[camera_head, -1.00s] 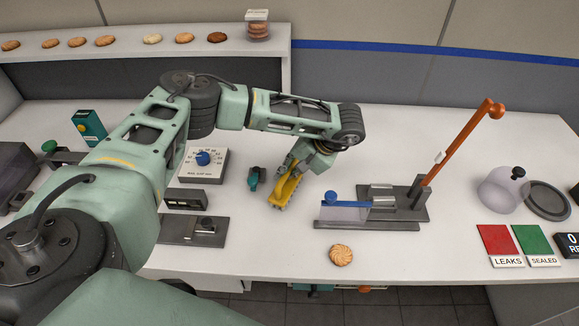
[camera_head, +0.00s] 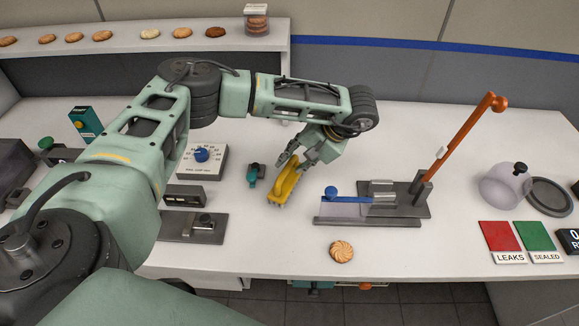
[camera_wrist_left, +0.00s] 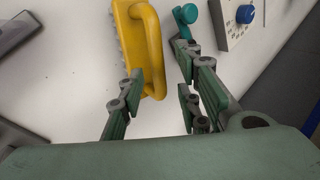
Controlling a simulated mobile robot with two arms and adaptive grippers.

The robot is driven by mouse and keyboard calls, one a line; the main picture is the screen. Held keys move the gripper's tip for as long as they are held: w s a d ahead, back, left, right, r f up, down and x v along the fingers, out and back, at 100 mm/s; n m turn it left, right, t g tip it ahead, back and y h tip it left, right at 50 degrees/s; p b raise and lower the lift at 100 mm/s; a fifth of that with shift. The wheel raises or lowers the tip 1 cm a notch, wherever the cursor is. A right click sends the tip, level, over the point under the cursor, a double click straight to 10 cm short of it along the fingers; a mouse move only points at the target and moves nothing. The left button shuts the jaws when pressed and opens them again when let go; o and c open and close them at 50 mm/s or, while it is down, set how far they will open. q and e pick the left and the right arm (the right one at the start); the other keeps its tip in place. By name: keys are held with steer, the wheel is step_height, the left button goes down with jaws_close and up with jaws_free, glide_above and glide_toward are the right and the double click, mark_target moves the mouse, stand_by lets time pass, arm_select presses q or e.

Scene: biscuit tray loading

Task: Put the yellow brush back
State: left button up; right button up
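The yellow brush (camera_head: 284,186) lies on the white table near its middle, with bristles along its left side in the left wrist view (camera_wrist_left: 153,45). My left gripper (camera_head: 299,156) is just behind and above the brush's far end. In the left wrist view my left gripper (camera_wrist_left: 160,88) is open, its fingers spread apart. One finger overlaps the near end of the brush in that view; whether it touches cannot be told. Nothing is held. My right gripper is not in view.
A small teal-handled tool (camera_head: 254,175) lies close left of the brush. A dial box (camera_head: 203,163) stands farther left. A sealing device (camera_head: 375,205) with an orange lever and a biscuit (camera_head: 341,251) are to the right.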

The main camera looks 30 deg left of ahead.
arm_select(q)
steer(key=b+v, duration=0.2)
steer(key=v, duration=0.6)
steer(key=shift+d+r, duration=0.15)
steer(key=shift+r, duration=0.1)
steer(key=shift+c, duration=0.4)
stand_by(0.4)
